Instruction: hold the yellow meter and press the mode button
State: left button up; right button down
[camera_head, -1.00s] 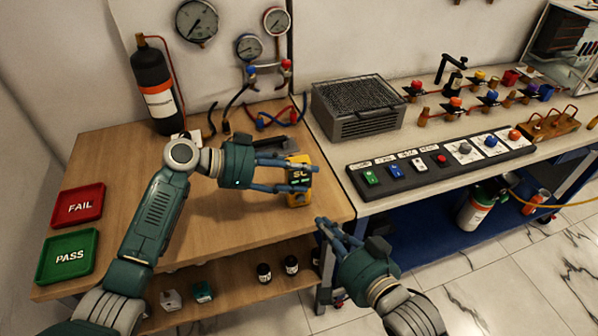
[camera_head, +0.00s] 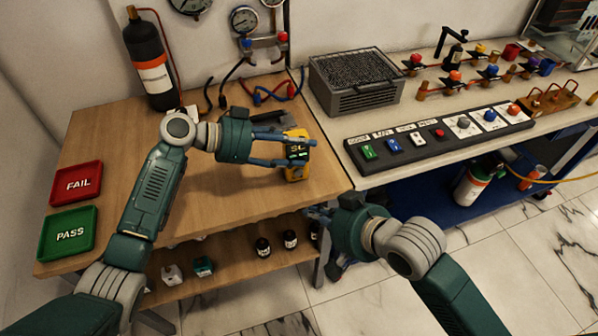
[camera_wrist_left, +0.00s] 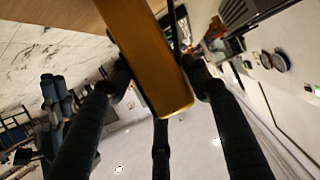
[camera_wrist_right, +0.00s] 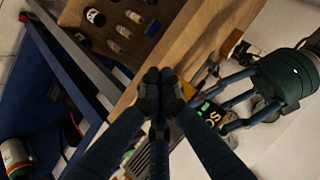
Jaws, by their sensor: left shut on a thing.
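The yellow meter (camera_head: 296,172), with a dark screen and green lettering, is held upright over the front right corner of the wooden bench. My left gripper (camera_head: 289,154) is shut on it, fingers on its sides. Its yellow body fills the top middle of the left wrist view (camera_wrist_left: 155,65). My right gripper (camera_head: 312,213) is below and slightly right of the meter, apart from it. In the right wrist view its fingertips (camera_wrist_right: 161,88) are together and empty, with the meter's screen (camera_wrist_right: 208,116) beyond them. I cannot make out a mode button on the meter.
A switch panel (camera_head: 440,145) with coloured buttons and small labels lies on the right-hand bench, beside a grey vented box (camera_head: 357,97). Red FAIL (camera_head: 77,183) and green PASS (camera_head: 68,234) trays lie at left. Small bottles stand on the lower shelf (camera_head: 230,262). The bench's middle is clear.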

aim_at(299, 173)
jog(key=shift+s, duration=0.15)
jog(key=shift+w+a, duration=0.35)
jog(key=shift+w, duration=1.1)
jog(key=shift+w+a, duration=0.4)
jog(key=shift+w, duration=1)
jog(key=shift+w+a, duration=0.35)
jog(key=shift+w, duration=1.1)
jog(key=shift+w, duration=0.1)
jog(key=shift+w+a, duration=0.1)
jog(key=shift+w, duration=0.25)
jog(key=shift+w, duration=0.35)
jog(key=shift+s, duration=0.8)
